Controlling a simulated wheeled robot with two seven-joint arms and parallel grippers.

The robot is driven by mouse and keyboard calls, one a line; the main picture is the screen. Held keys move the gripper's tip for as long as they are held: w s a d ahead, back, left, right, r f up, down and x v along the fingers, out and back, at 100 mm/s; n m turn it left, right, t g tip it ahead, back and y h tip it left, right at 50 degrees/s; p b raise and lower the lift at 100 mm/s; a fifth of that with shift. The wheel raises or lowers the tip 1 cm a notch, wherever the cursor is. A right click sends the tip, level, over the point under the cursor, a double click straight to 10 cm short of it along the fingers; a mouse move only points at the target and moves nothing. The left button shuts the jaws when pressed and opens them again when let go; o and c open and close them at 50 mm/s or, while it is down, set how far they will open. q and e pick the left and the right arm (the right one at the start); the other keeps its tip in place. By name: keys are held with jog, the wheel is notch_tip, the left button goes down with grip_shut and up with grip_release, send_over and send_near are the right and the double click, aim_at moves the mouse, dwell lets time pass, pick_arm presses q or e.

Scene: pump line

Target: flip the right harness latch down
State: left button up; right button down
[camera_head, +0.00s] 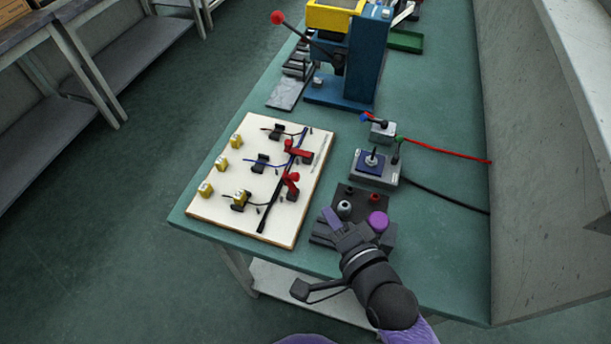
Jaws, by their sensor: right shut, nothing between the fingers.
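The harness board (280,217) is a pale panel on the green bench. It carries two red latches near its right side: a farther one (298,151) and a nearer one (291,182). Red parts stand up from both dark bases; their exact lever angles are too small to tell. A dark cable bundle (269,205) runs past them. My right gripper (331,218) is shut and empty, just off the board's near right edge, to the right of and nearer than both latches. It is apart from them. My left gripper is not in view.
Yellow blocks (222,163) line the board's left side. Beside my right gripper is a dark fixture with a purple button (378,221). A grey box (374,168) with cables stands behind it. A blue press (348,75) with a red-knobbed lever stands farther back.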

jog(key=b+x, duration=0.3)
jog(key=x, duration=0.7)
